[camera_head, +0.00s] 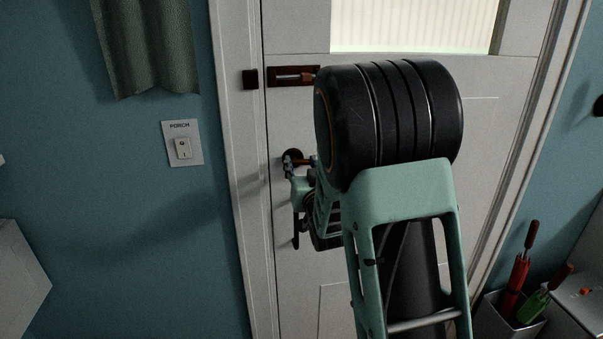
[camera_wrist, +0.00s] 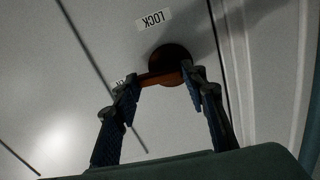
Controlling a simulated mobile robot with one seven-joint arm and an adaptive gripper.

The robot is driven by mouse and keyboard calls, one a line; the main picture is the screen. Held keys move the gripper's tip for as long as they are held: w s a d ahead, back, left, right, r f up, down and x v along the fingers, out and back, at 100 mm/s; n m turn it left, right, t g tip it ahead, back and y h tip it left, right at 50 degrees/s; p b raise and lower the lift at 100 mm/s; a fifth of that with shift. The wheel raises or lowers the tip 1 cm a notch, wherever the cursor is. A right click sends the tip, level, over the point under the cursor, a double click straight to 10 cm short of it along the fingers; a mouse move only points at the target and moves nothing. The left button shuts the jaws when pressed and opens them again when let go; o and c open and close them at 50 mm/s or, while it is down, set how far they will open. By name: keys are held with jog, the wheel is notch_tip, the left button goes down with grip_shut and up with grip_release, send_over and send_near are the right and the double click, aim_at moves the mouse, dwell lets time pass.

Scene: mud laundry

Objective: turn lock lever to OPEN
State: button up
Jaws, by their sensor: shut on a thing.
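The lock lever (camera_head: 304,162) is a reddish-brown bar on a dark round plate (camera_head: 291,155) low on the left side of the white door. In the wrist view the lever (camera_wrist: 160,78) runs left from the round plate (camera_wrist: 170,58), between my fingertips. In the head view my gripper (camera_head: 296,168) is partly hidden by my own arm. A LOCK label (camera_wrist: 154,19) reads upside down beside the plate. A second label (camera_wrist: 126,80) is mostly hidden by the left finger.
A brown slide bolt (camera_head: 293,76) is on the door (camera_head: 300,115) above the lever, with its keeper (camera_head: 250,79) on the frame. A PORCH switch (camera_head: 182,144) is on the blue wall. An umbrella bin (camera_head: 508,318) stands at the lower right.

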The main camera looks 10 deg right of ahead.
jog(key=shift+r+n+b, duration=0.1)
jog(key=shift+n+b, duration=0.4)
jog(key=shift+n, duration=0.2)
jog(key=o, duration=1.2)
jog(key=shift+c, duration=0.2)
jog(key=s, duration=1.2)
